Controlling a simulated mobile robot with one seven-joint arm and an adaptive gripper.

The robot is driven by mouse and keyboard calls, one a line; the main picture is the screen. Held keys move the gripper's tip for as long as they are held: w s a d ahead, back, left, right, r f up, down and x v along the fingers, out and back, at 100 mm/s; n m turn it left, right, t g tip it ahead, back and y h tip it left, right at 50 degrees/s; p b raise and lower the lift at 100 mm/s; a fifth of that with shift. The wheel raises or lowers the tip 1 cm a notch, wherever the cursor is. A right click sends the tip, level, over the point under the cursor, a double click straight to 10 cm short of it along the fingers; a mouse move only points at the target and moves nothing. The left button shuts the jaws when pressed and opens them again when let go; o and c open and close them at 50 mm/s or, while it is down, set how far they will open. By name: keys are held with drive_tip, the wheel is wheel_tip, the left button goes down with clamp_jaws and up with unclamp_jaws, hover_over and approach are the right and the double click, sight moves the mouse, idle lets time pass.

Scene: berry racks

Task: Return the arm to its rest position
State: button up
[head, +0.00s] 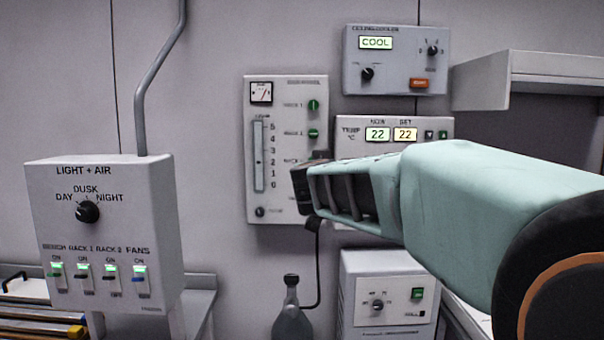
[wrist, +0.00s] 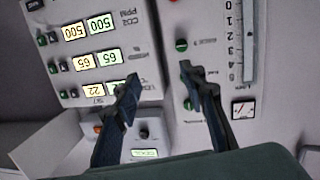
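My arm (head: 470,205) reaches in from the right in the head view, pale green and roughly level. My gripper (head: 306,186) is at its left end, in front of the lower right part of the flow-gauge panel (head: 287,92). In the wrist view, my gripper (wrist: 159,74) shows two dark fingers with a clear gap between the tips. Nothing is held between them. The wrist picture is upside down, with the flow-gauge panel (wrist: 212,20) behind the right finger. Whether the fingertips touch the panel cannot be told.
A TEMP display (head: 377,134) is partly hidden behind my arm. The COOL box (head: 396,60) is above it, and a shelf (head: 535,62) juts out at upper right. The LIGHT + AIR box (head: 105,235) stands at left. A bottle (head: 292,322) and a switch box (head: 390,300) are below.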

drive_tip(key=s+a+f+n+g+y, duration=0.2)
drive_tip(key=s+f+g+y, duration=0.15)
drive_tip(key=s+f, duration=0.45)
drive_tip(key=s+a+f+n+g+y, duration=0.1)
drive_tip(key=s+a+f+g+y, duration=0.25)
drive_tip(key=s, duration=0.95)
drive_tip(key=s+d+f+m+g+h, duration=0.15)
drive_tip(key=s+d+f, duration=0.25)
drive_tip(key=s+f, duration=0.4)
drive_tip(key=s+d+f+g+h, duration=0.2)
drive_tip(key=s+d+f, duration=0.2)
drive_tip(key=s+f, duration=0.35)
wheel_tip(320, 180, up, 15)
drive_tip(key=s+d+p, duration=0.1)
drive_tip(key=p, duration=1.4)
drive_tip(key=shift+s+r+h+p, duration=0.15)
drive_tip(key=shift+s+h+p, duration=0.2)
drive_tip(key=shift+s, duration=0.05)
